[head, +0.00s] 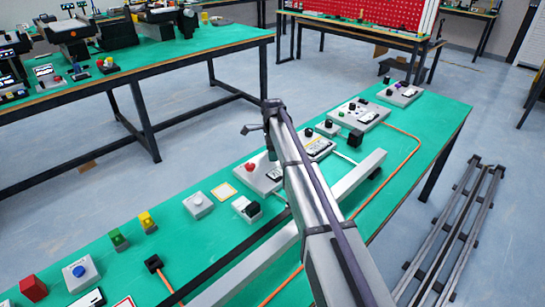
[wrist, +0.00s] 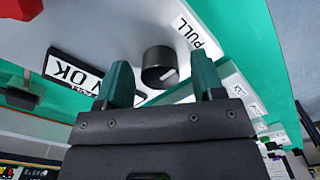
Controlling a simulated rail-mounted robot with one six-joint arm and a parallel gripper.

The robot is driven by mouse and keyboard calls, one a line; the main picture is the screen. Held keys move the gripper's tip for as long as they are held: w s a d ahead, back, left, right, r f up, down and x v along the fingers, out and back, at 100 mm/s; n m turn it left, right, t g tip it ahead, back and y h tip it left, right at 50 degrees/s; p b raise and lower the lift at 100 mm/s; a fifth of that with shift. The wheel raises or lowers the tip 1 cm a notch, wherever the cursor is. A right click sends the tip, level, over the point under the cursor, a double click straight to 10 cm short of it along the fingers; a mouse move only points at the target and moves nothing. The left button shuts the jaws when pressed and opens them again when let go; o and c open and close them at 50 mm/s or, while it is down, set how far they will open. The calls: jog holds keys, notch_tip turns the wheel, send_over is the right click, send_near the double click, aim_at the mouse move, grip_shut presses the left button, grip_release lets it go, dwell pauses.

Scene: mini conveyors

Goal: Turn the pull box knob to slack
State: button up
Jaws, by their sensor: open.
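The pull box (head: 262,184) is a light grey box with a red button (head: 250,167) on the green bench in the head view. In the wrist view its black round knob (wrist: 157,64) stands near a white PULL label (wrist: 197,34). A white mark on the knob points to the lower right. My arm hides the knob in the head view.
More control boxes (head: 360,113) stand along the bench behind the pull box. A grey box with a round button (head: 198,204) and green and yellow switches (head: 119,239) stand to the front left. A metal rail (head: 345,188) and an orange cable (head: 418,146) run along the right side.

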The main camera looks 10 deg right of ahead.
jog(key=shift+r, duration=0.1)
jog(key=c, duration=0.9)
